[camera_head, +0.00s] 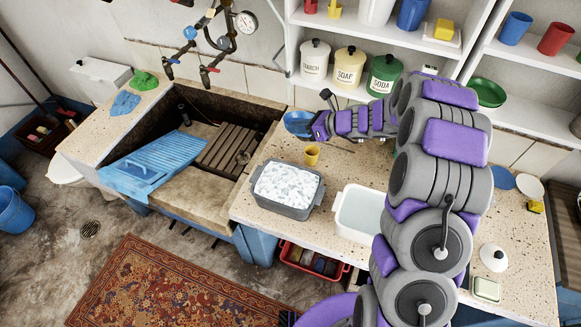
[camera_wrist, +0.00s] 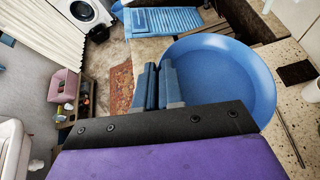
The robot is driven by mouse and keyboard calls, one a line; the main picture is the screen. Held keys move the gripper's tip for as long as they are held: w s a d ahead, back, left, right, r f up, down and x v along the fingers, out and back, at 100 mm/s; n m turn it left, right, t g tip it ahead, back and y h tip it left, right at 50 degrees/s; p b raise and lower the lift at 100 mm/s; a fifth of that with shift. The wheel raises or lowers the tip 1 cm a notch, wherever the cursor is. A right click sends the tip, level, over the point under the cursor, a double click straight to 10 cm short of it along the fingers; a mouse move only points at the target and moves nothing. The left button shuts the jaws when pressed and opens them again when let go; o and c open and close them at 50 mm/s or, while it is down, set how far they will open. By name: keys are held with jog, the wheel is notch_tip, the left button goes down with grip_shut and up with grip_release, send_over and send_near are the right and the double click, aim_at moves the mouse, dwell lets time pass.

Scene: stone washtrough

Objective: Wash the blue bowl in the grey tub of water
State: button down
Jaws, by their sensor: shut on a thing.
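The blue bowl (camera_head: 297,122) is at the back of the speckled counter, beside the sink's right edge. It shows large in the wrist view (camera_wrist: 228,78), its inside facing the camera. My gripper (camera_head: 314,124) is shut on the bowl's rim; its fingers also show in the wrist view (camera_wrist: 160,88). I cannot tell whether the bowl touches the counter. The grey tub (camera_head: 277,207) stands on the counter in front of the bowl, filled with white suds that hide the water.
A yellow cup (camera_head: 312,156) stands between the bowl and the grey tub. A white tub (camera_head: 358,235) stands to the right, near my arm. The stone sink with a blue washboard (camera_head: 155,165) is left. Canisters (camera_head: 349,67) line the shelf behind.

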jog(key=s+a+f+n+g+p, duration=0.3)
jog(key=s+f+n+g, duration=0.3)
jog(key=s+f, duration=0.4)
jog(key=shift+m+g+y, duration=0.3)
jog(key=shift+m+g, duration=0.1)
jog(key=f+b, duration=0.1)
jog(key=f, duration=0.3)
jog(key=s+f+b, duration=0.1)
jog(key=f+b, duration=0.1)
jog(key=f, duration=0.2)
jog(key=f+b, duration=0.2)
jog(key=f, duration=0.2)
jog(key=shift+s+d+f, duration=0.15)
jog(key=shift+d+f, duration=0.05)
jog(key=shift+f, duration=0.2)
jog(key=shift+s+f, duration=0.45)
jog(key=shift+f, duration=0.1)
jog(key=shift+s+f+b, duration=0.15)
jog(key=shift+b, duration=0.15)
jog(key=shift+d, duration=0.1)
jog(key=shift+r+p, duration=0.55)
jog(key=shift+r, duration=0.65)
notch_tip(320, 180, up, 11)
jog(key=p, duration=0.5)
send_over(279, 206)
jog(key=w+d, duration=0.3)
jog(key=d, duration=0.1)
jog(key=shift+a+r, duration=0.15)
jog(key=shift+a, duration=0.1)
